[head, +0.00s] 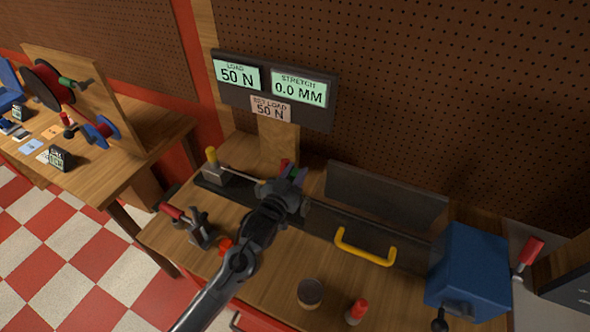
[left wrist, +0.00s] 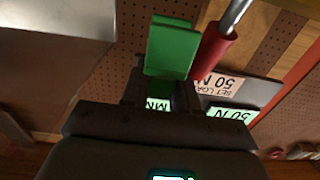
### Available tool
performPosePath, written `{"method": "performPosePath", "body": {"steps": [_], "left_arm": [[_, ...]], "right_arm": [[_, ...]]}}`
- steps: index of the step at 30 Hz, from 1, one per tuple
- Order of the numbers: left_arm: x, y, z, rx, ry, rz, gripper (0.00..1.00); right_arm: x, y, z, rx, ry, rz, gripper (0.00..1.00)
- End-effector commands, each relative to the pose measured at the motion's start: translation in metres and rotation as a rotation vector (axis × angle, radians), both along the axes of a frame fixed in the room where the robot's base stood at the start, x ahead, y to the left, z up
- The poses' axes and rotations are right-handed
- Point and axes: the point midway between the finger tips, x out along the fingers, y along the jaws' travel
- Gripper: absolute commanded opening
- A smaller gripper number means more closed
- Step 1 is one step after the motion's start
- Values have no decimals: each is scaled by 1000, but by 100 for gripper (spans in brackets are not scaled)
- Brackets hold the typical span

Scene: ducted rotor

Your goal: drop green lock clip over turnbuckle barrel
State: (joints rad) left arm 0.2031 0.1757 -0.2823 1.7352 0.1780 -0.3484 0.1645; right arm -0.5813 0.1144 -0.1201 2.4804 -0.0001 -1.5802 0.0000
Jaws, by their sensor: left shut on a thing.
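My left gripper (head: 292,177) is over the bench's back rail, below the display panel. It is shut on the green lock clip (left wrist: 170,48), which sticks out beyond the fingers in the left wrist view. A red sleeve with a silver rod, apparently the turnbuckle barrel (left wrist: 214,50), shows just right of the clip in the left wrist view. I cannot tell whether they touch. In the head view the gripper mostly hides that spot. My right gripper is not in view.
The display panel (head: 272,91) reads 50 N and 0.0 MM. A red-handled clamp (head: 188,222), yellow handle (head: 364,248), dark round jar (head: 310,292), red-capped item (head: 356,311) and blue box (head: 468,272) occupy the bench.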

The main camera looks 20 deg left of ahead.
Motion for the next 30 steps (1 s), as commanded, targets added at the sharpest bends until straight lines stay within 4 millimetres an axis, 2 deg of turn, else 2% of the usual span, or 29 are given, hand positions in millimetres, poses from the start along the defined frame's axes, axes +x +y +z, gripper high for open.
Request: {"method": "performPosePath", "body": {"steps": [15, 30], "left_arm": [[0, 0, -40, 0, 0, 0, 0], [0, 0, -53, 0, -1, 0, 0]], "right_arm": [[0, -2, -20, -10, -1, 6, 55], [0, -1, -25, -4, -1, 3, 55]]}}
